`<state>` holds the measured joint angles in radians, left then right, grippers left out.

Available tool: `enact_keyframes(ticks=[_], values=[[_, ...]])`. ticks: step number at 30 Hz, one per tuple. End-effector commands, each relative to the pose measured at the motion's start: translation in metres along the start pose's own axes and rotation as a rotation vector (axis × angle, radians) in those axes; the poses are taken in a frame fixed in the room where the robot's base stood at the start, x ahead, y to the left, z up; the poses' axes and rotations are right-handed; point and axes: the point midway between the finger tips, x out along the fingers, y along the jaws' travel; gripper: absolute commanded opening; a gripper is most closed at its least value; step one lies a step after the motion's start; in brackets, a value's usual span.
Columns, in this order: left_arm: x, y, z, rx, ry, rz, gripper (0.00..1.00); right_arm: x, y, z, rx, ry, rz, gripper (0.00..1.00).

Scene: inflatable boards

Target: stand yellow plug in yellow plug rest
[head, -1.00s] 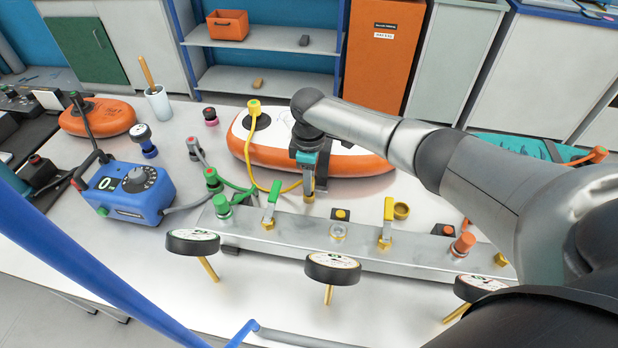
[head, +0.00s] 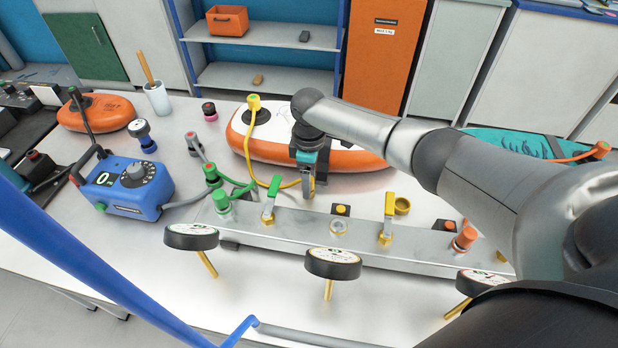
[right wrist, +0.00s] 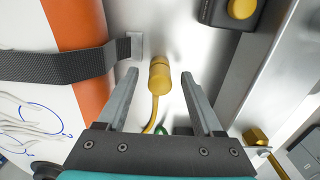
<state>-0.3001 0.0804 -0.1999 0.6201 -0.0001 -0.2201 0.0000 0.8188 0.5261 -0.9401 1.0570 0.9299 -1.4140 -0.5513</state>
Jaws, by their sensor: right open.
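The yellow plug (right wrist: 159,76) shows in the right wrist view with its yellow hose trailing from it. It is between the two fingers of my right gripper (right wrist: 160,74), with gaps on both sides. My right gripper (head: 308,192) is open and low over the table, just in front of the orange-and-white board. In the head view the gripper mostly hides the plug. A hollow yellow ring-shaped cup (head: 402,205), seemingly the yellow plug rest, stands empty behind the metal manifold, right of the gripper. My left gripper is out of view.
The metal manifold (head: 290,228) with valves and gauges runs along the front. The orange-and-white inflatable board (head: 345,157) lies behind the gripper; the yellow hose (head: 249,160) runs from it. A black block with a yellow button (head: 341,210) is close by. A blue pump (head: 128,188) stands left.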

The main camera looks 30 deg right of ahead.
Motion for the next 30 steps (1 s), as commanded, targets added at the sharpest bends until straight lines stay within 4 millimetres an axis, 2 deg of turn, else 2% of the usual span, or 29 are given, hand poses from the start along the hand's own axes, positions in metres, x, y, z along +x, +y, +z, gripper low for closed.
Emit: enact_keyframes(ticks=[6,10,14,24,30], values=[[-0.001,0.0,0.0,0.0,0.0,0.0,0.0,-0.002,0.0,0.0,0.0,0.0,0.0,0.68],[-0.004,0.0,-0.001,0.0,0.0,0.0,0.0,-0.013,0.001,0.0,0.0,0.001,0.002,0.68],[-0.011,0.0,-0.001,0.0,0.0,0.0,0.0,-0.039,0.001,0.0,0.0,0.002,0.003,0.68],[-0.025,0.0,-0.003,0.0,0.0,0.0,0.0,-0.118,0.001,-0.001,-0.001,0.002,0.002,0.68],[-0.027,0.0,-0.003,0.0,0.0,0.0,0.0,-0.145,0.0,0.0,0.0,0.0,0.001,0.68]])
